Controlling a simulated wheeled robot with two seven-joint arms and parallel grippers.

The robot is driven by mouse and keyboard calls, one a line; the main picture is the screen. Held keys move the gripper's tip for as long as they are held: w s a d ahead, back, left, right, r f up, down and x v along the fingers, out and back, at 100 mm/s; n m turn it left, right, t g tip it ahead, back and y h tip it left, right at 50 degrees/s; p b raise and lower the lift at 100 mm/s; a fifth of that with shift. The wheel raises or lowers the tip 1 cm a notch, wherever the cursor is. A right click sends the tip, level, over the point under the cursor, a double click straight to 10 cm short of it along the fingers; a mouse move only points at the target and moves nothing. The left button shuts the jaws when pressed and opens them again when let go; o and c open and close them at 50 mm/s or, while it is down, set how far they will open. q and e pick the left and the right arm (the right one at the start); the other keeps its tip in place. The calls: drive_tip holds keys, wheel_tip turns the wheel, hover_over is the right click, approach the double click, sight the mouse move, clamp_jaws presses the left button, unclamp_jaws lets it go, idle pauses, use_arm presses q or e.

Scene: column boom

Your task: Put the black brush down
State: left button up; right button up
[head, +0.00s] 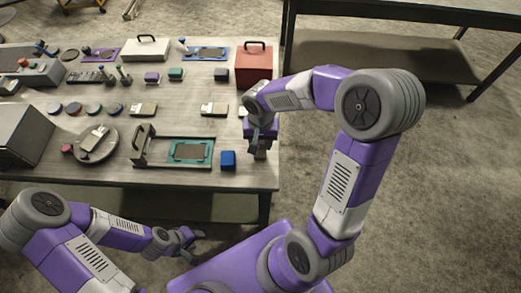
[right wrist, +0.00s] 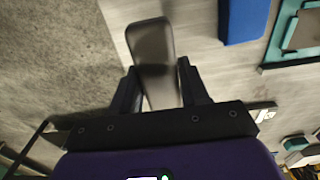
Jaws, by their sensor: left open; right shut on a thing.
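My right gripper (head: 261,141) is over the right edge of the workbench (head: 215,182). In the right wrist view my right gripper (right wrist: 158,75) is shut on a dark, rounded-end piece, the black brush (right wrist: 152,42), which sticks out past the fingertips. In the head view the brush is mostly hidden by the gripper. I cannot tell whether the brush touches the bench top. My left gripper (head: 190,240) is open and empty, off the bench's front edge.
A blue block (head: 228,160) stands left of my right gripper, with a teal-framed tray (head: 205,150) beyond it. A red toolbox (head: 254,63) stands at the bench's right side, behind the gripper. Open floor (head: 440,200) lies right of the bench.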

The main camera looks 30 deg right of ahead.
sight(260, 149)
drive_tip(key=shift+f+b, duration=0.5)
drive_tip(key=shift+f, duration=1.45)
drive_tip(key=shift+f, duration=0.15)
drive_tip(key=o, duration=0.9)
drive_tip(key=shift+o, duration=0.2)
drive_tip(key=shift+r, duration=0.2)
wheel_tip(260, 149, up, 12)
drive_tip(key=p, duration=0.3)
